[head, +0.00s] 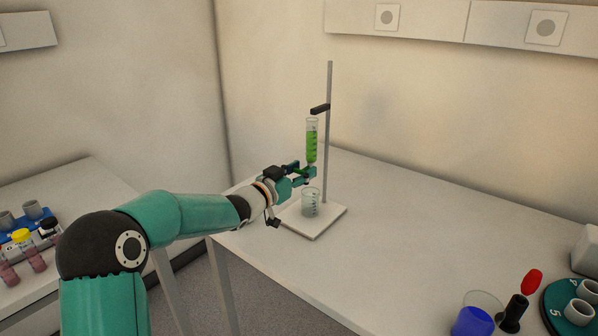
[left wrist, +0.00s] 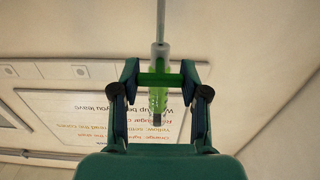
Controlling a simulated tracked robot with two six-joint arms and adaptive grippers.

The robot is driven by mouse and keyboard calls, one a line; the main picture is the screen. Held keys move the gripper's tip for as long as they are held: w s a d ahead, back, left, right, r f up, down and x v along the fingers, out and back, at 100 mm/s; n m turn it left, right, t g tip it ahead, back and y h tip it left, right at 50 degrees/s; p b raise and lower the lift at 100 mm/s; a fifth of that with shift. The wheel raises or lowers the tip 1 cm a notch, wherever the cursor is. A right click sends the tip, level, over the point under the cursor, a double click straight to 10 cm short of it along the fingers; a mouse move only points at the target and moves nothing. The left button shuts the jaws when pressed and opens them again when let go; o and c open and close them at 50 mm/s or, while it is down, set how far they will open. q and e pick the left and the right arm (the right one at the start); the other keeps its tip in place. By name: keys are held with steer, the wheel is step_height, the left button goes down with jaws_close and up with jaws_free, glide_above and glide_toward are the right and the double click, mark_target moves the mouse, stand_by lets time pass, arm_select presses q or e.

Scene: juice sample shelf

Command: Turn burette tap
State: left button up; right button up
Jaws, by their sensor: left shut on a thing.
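The burette (head: 312,143), a clear tube holding green liquid, stands upright on a stand with a thin grey rod (head: 329,85) and a dark clamp (head: 320,109). My left gripper (head: 303,174) is at the burette's lower end. In the left wrist view my left gripper (left wrist: 160,70) has its fingers at both ends of the green tap (left wrist: 159,80), shut on it. The burette tube (left wrist: 157,105) shows behind and between the fingers. In the head view the fingers mostly hide the tap. A clear beaker (head: 311,204) stands below. My right gripper is not in view.
The beaker stands on the stand's white base plate (head: 328,221). At the lower right are a blue cup (head: 473,322), a red-topped item (head: 532,283) and a dark green round holder with cups (head: 555,296). A side table holds sample containers.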

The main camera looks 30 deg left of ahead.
arm_select(q)
steer(key=m+b, duration=0.3)
steer(key=b, duration=0.1)
steer(key=shift+d+f+m, duration=0.1)
steer(key=shift+f+m, duration=0.15)
steer(key=shift+m, duration=0.05)
steer(key=shift+r+m+b, duration=0.15)
steer(key=shift+m+b, duration=0.15)
steer(key=shift+m, duration=0.4)
steer(key=o, duration=1.2)
steer(key=shift+r, duration=0.1)
steer(key=shift+c, duration=0.2)
steer(key=s, duration=1.2)
steer(key=shift+a, duration=0.4)
